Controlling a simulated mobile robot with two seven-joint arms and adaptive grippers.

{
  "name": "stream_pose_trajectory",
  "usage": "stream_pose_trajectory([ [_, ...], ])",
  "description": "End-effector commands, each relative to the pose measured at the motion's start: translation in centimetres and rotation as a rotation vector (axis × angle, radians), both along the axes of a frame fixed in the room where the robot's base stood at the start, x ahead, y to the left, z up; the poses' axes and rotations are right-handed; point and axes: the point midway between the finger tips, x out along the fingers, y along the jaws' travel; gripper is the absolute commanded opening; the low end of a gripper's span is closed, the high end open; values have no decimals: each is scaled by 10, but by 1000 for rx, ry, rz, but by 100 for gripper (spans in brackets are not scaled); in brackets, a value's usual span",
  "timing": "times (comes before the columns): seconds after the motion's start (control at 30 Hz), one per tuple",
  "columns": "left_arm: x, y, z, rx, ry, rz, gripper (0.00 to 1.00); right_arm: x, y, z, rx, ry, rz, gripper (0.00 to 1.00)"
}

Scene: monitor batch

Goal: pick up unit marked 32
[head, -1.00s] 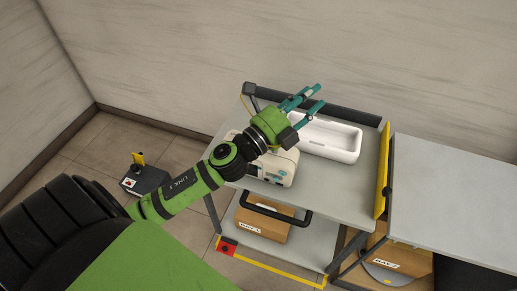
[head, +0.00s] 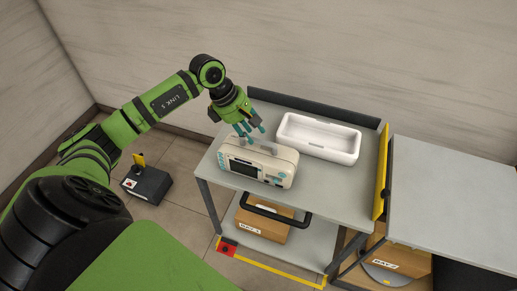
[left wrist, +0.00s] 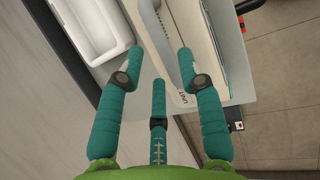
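A beige monitor unit (head: 282,178) with a dark screen and a top handle (head: 262,147) stands upright on the cart's top shelf. I cannot read a 32 on it. My left gripper (head: 248,133) is above the back left part of the unit, fingers pointing down. In the left wrist view the left gripper (left wrist: 160,62) is open, its teal fingers spread and nothing between them in its grip. The unit (left wrist: 207,55) lies just beyond the fingertips there, with partly legible lettering like "UNIT" on its top. My right gripper is in neither view.
A white open tray (head: 318,156) sits behind and right of the unit on the cart (head: 330,192). A yellow panel (head: 381,172) edges the cart's right side, beside a grey table (head: 450,190). A cardboard box (head: 262,226) is on the lower shelf.

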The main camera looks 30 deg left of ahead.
Motion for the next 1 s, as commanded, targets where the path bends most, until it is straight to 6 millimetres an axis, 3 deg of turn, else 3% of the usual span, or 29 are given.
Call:
stream_pose_trajectory([
  [0.17,5,-11,-22,-7,5,1,37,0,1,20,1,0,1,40],
  [0.3,10,-15,-39,-5,2,0,37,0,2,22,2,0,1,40],
  [0.57,11,-16,-44,-2,1,0,37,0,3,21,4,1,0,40],
  [0.6,11,-16,-44,-2,1,0,33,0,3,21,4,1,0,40],
  [0.7,11,-16,-44,-3,1,0,0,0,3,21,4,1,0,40],
  [1.0,13,-16,-41,-5,-6,1,0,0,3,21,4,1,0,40],
])
